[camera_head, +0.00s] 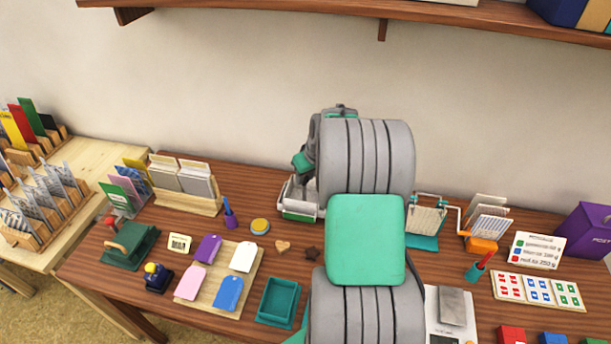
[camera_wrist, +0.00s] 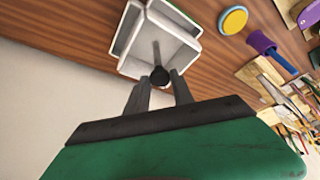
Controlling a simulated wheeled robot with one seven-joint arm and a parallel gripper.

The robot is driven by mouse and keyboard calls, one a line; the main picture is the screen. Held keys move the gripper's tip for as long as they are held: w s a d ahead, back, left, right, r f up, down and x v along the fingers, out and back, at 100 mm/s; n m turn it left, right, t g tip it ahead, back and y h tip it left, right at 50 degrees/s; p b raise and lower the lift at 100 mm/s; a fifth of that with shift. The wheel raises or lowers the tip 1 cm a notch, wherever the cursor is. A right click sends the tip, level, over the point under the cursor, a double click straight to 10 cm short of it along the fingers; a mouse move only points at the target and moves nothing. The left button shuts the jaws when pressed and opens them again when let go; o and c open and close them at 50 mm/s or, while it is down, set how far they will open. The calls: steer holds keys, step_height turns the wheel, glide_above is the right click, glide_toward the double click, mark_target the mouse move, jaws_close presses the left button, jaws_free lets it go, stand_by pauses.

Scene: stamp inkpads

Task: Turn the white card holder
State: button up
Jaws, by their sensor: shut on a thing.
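The white card holder (camera_wrist: 127,38) is a boxy rack with open compartments around a grey central post topped by a black knob (camera_wrist: 159,76). My gripper (camera_wrist: 160,84) is shut on the knob, with one dark finger on each side of it. In the head view the holder (camera_head: 299,198) stands on the table against the left side of my arm, which hides part of it. It shows a green part low on its front. The fingertips are hidden in the head view.
A wire rack on a teal base (camera_head: 423,241) is to the right. A shelf (camera_head: 440,22) runs along the wall above.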

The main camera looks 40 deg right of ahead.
jaws_close()
stand_by(0.5)
stand_by(0.5)
